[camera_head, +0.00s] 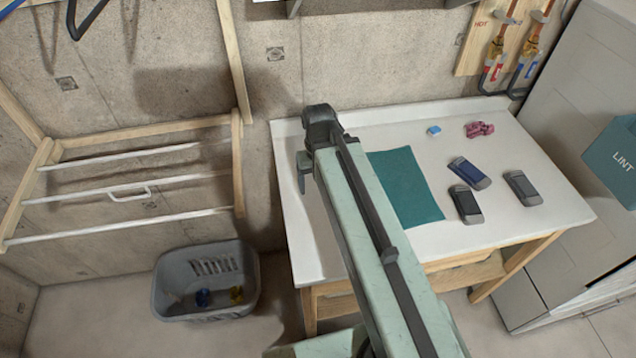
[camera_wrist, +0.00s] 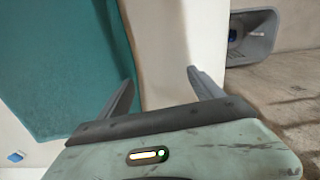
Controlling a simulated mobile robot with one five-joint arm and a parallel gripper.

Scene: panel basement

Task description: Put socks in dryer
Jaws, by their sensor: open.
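A grey laundry basket (camera_head: 205,312) stands on the floor left of the table. A crumpled pink bundle (camera_head: 479,129), perhaps socks, lies on the white table (camera_head: 372,124). A large grey appliance (camera_head: 535,150), possibly the dryer, stands at the right; I see no opening. My gripper (camera_wrist: 160,78) is open and empty over the table's left part. The basket also shows at upper right in the wrist view (camera_wrist: 262,42). My arm hides part of the table.
A teal mat (camera_head: 408,188), several dark blocky objects (camera_head: 467,204) and a small blue block (camera_head: 434,131) are on the table. A wooden drying rack (camera_head: 130,190) is on the left wall. A teal LINT box (camera_head: 615,160) is at the right. Floor around the basket is clear.

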